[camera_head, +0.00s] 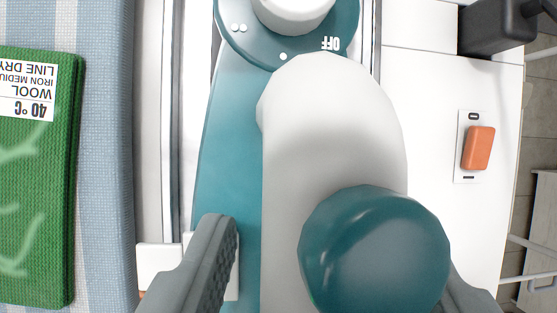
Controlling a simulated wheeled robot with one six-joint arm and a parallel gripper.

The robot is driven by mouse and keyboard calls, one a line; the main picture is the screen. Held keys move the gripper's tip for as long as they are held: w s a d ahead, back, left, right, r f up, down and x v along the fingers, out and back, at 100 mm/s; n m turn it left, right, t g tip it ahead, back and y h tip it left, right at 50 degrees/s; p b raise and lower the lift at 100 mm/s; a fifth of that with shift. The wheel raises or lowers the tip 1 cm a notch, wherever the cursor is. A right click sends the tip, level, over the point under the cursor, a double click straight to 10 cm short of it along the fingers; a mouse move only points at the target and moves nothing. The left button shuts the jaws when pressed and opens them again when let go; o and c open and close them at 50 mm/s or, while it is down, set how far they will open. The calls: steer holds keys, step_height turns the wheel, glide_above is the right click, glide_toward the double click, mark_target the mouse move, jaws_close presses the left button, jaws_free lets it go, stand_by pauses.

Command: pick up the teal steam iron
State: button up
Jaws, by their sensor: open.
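The teal steam iron (225,150) fills the middle of the view, seen from close above. Its body is teal, with a broad pale grey-white handle (335,110) over it and a rounded teal end (375,250) nearest me. A teal disc marked OFF, with a white knob, shows at the top edge. My gripper (342,252) is open. Its left finger stands left of the handle, over the teal body's edge. Its right finger shows at the lower right, partly hidden behind the rounded end. I cannot tell whether either finger touches the iron.
A folded green cloth (35,190) with a wool care label lies on a blue-and-white striped cloth (105,130) at left. At right, an orange block (478,148) sits on a white plate, below a dark grey object (495,28). White surface between is clear.

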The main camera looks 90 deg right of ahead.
steer(key=shift+w+f, duration=0.15)
steer(key=shift+f, duration=0.15)
steer(key=c, duration=0.9)
jaws_close()
steer(key=shift+r, duration=0.15)
